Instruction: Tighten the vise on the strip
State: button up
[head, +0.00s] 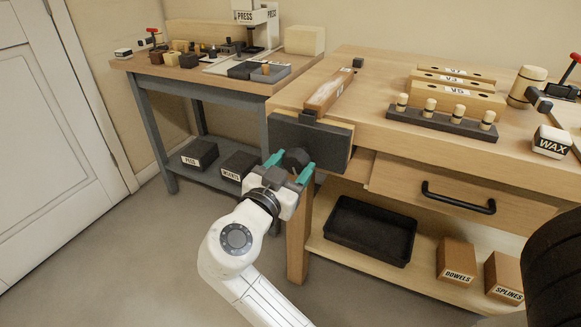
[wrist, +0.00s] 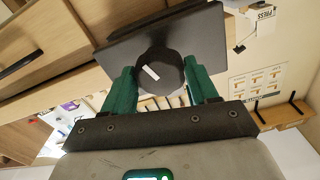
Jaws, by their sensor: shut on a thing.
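The vise (head: 325,140) is a dark jaw plate on the front left end of the wooden bench, with a dark round knob (head: 296,157) facing me. The wooden strip (head: 328,92) lies at the bench edge just above the jaw; how firmly it is gripped I cannot tell. My gripper (head: 290,166) is shut on the knob, one teal finger on each side. In the wrist view, the knob (wrist: 160,73) sits between the fingers before the jaw plate (wrist: 190,38), and a short white mark shows on its face.
A rack with several pegs (head: 440,122), labelled wooden blocks (head: 455,85) and a wax block (head: 551,141) stand on the bench. Below are a drawer with a black handle (head: 458,198), a black tray (head: 370,229) and boxes. A grey-legged table (head: 205,82) stands behind left. The floor at left is clear.

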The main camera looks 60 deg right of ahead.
jog(key=shift+f+m+b, duration=0.15)
jog(key=shift+m+b, duration=1.35)
jog(key=shift+b, duration=1.5)
jog(key=shift+d+m+b, duration=0.1)
jog(key=shift+m+b, duration=2.4)
jog(key=shift+b, duration=1.7)
jog(key=o, duration=0.9)
jog(key=a+b, duration=0.1)
jog(key=a, duration=0.6)
jog(key=shift+s, duration=0.1)
